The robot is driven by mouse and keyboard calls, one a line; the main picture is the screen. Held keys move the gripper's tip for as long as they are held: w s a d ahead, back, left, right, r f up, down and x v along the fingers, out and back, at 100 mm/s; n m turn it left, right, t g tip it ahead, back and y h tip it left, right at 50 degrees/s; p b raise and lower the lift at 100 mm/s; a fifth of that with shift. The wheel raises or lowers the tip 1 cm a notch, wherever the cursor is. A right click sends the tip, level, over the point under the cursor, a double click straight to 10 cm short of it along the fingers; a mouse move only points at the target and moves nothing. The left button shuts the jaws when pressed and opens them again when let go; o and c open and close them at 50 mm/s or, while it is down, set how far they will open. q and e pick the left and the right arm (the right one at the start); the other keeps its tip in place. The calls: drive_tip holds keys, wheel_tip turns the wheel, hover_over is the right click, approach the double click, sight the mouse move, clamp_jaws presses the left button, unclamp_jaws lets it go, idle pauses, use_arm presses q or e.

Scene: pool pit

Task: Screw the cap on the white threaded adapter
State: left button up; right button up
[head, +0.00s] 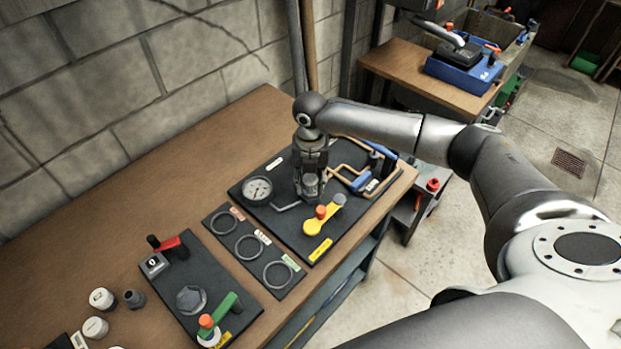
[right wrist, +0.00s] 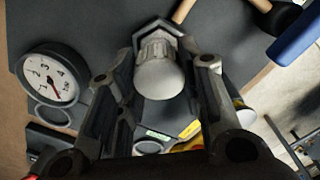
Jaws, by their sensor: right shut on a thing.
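My right gripper (head: 312,178) points down over the dark fitting board at the back right of the bench. It is shut on a pale grey, round-topped cap (head: 311,186) with ribbed sides. In the right wrist view, the cap (right wrist: 160,80) sits between my two fingers (right wrist: 160,100), in front of a hexagonal dark grey collar (right wrist: 158,32). I cannot tell whether the cap is seated on threads; no white thread shows under it. Two white round fittings (head: 102,298) (head: 95,327) and a dark grey one (head: 134,299) stand at the lower left. My left gripper is not in view.
A pressure gauge (head: 257,190) is beside my right gripper, with a yellow valve handle (head: 323,218) in front and copper pipe (head: 352,158) to the right. A ring panel (head: 248,247) and a board with a hex fitting (head: 191,299) lie nearer. The bench's back left is clear.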

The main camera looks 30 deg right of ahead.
drive_tip(key=shift+s+f, duration=0.2)
drive_tip(key=shift+f, duration=0.6)
drive_tip(key=shift+w, duration=0.1)
drive_tip(key=shift+w+f, duration=0.1)
drive_tip(key=shift+w, duration=0.05)
idle(0.4)
drive_tip(key=shift+f, duration=0.5)
idle(1.0)
drive_tip(key=shift+s+a, duration=0.1)
drive_tip(key=shift+s, duration=0.15)
idle(0.7)
drive_tip(key=o, duration=0.8)
drive_tip(key=shift+o, duration=1.4)
drive_tip(key=shift+w, duration=0.2)
